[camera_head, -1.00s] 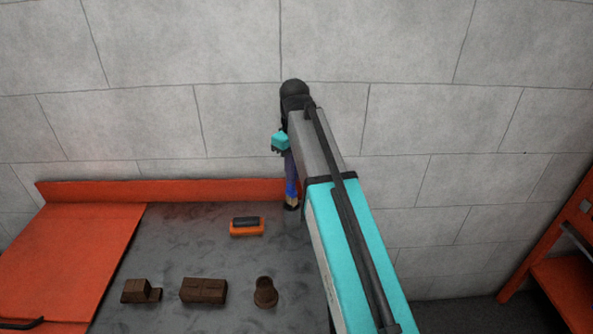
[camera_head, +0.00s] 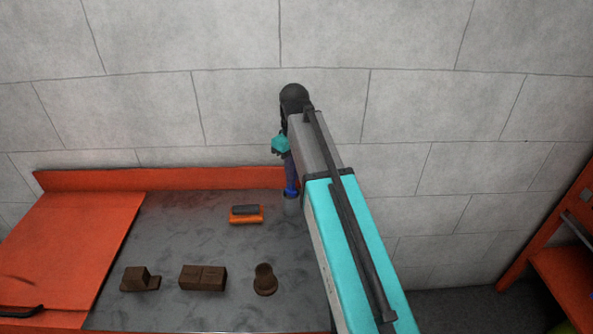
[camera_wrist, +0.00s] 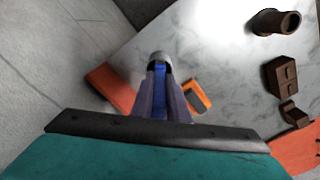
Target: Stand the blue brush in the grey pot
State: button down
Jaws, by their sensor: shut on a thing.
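The blue brush (camera_head: 291,188) is upright in my gripper (camera_head: 290,175), at the back right of the worktop. In the wrist view, the brush's blue handle (camera_wrist: 160,77) lies between the two shut fingers of my gripper (camera_wrist: 160,84). The grey pot (camera_head: 291,206) stands directly below the brush, partly beside my arm. It also shows just past the fingertips in the wrist view (camera_wrist: 160,58). The brush's lower end is hidden and appears to be inside the pot's mouth. I cannot tell whether it touches the bottom.
An orange block with a dark grey top (camera_head: 246,215) lies left of the pot. A brown stepped block (camera_head: 139,279), a brown box (camera_head: 203,278) and a brown flanged piece (camera_head: 264,279) stand nearer the front. An orange rim (camera_head: 160,179) runs along the back.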

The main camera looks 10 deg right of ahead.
jog(key=shift+f, duration=0.3)
jog(key=c, duration=1.6)
grip_release()
jog(key=shift+c, duration=0.2)
jog(key=shift+r, duration=0.15)
jog(key=shift+w+r+b, duration=0.1)
jog(key=shift+r+b, duration=0.25)
jog(key=shift+r, duration=0.55)
notch_tip(320, 180, up, 12)
jog(key=b, duration=0.2)
jog(key=shift+s+f+b, duration=0.15)
jog(key=shift+s+b, duration=0.05)
jog(key=shift+b, duration=0.1)
